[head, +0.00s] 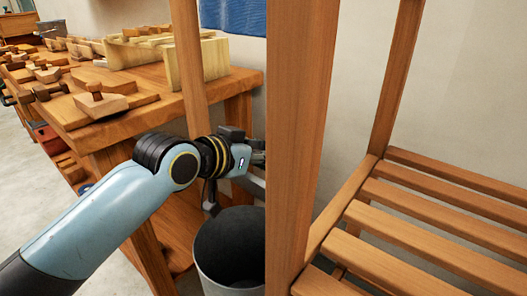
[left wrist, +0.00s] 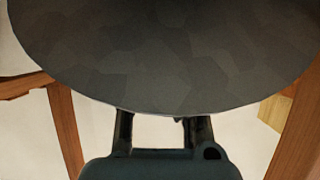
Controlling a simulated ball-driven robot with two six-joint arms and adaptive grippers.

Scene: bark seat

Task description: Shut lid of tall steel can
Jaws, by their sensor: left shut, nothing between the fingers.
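The tall steel can (head: 203,279) stands low in the head view, left of a wooden post that cuts off its right side. Its top shows as a dark rounded area (head: 235,240); I cannot tell whether this is the lid or the inside. My left gripper (head: 256,170) is above the can's far side, partly hidden by the post. In the left wrist view a large dark disc (left wrist: 170,55), apparently the lid, covers the fingertips. The gripper (left wrist: 160,128) is shut and empty; contact with the disc cannot be told. My right gripper is out of view.
A wooden post (head: 299,130) rises close in front. A slatted wooden seat (head: 430,225) fills the right side. A workbench (head: 150,100) with wooden planes and blocks stands at the left, behind my left arm. A pale wall is behind.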

